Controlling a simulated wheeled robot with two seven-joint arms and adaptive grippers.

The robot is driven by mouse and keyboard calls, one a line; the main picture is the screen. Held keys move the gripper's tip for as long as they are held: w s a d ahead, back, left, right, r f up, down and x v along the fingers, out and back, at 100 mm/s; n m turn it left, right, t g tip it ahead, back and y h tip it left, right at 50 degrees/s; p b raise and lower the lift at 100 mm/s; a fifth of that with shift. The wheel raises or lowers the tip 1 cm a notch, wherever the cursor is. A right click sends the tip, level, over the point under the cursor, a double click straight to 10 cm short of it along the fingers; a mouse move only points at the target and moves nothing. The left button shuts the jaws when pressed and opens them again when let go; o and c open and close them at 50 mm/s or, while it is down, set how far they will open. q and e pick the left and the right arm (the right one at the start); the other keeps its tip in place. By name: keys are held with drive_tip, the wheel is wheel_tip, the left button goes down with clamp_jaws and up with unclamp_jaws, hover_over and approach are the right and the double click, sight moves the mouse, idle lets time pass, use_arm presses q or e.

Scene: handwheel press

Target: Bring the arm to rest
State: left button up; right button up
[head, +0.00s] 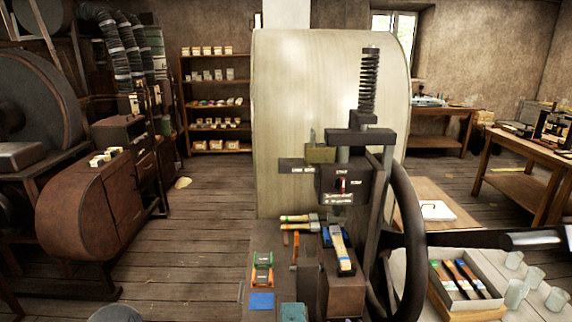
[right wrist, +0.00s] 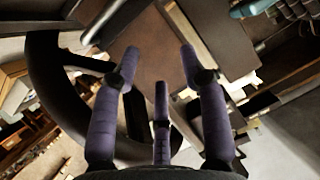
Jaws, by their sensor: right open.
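The press (head: 345,180) stands in the middle of the head view, with a spring on top. Its dark handwheel (head: 408,220) is on its right side, seen nearly edge-on. My left gripper is not in view.
Hand tools and a blue pad (head: 262,301) lie left of the press. A large pale panel (head: 300,120) stands behind it. Open floor (head: 200,230) lies further left.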

drive_tip(key=s+a+f+m+g, duration=0.1)
drive_tip(key=s+f+g, duration=0.25)
drive_tip(key=f, duration=0.55)
drive_tip(key=s+a+f+g, duration=0.1)
drive_tip(key=s+f+g, duration=0.3)
drive_tip(key=f, duration=0.5)
drive_tip(key=s+a+f+g+y, duration=0.1)
drive_tip(key=s+a+f+g, duration=0.1)
drive_tip(key=s+f, duration=0.3)
drive_tip(key=s+a+f+m+g, duration=0.1)
drive_tip(key=s+f+g, duration=0.2)
drive_tip(key=s+f, duration=0.3)
drive_tip(key=s, duration=0.4)
drive_tip(key=shift+s+a+y, duration=0.35)
drive_tip(key=shift+s+y, duration=0.05)
drive_tip(key=shift+g, duration=0.25)
